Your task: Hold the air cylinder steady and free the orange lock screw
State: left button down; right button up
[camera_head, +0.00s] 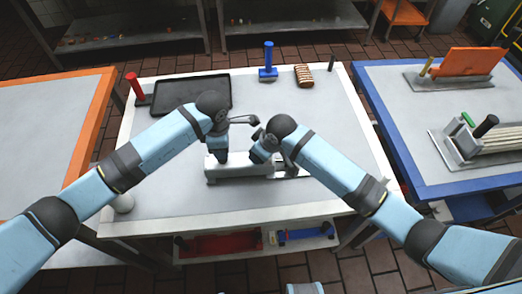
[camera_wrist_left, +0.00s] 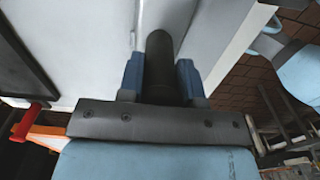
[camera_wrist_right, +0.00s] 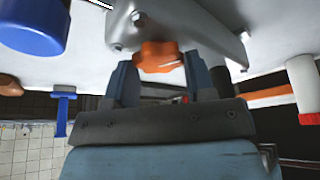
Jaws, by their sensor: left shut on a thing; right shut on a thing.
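A pale metal device (camera_head: 228,170) lies on the middle table, under both my grippers. My left gripper (camera_wrist_left: 159,68) is shut on a dark round cylinder (camera_wrist_left: 160,50), which looks like the air cylinder; its fingers press on both sides. My right gripper (camera_wrist_right: 157,70) is shut on the orange lock screw (camera_wrist_right: 158,55), with one blue finger on each side. The screw sits under a grey metal part (camera_wrist_right: 185,22) of the device. In the head view my arms largely hide both grasps, and the screw cannot be made out there.
A black tray (camera_head: 190,79) and a red-handled tool (camera_head: 135,86) are at the back left. A blue-handled tool (camera_head: 268,60) and a brown striped block (camera_head: 304,75) stand at the back. The table's right side is clear.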

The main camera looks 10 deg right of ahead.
jog(key=o, duration=0.9)
jog(key=shift+r, duration=0.1)
jog(key=v, duration=1.2)
jog(key=shift+s, duration=0.1)
jog(key=shift+c, duration=1.2)
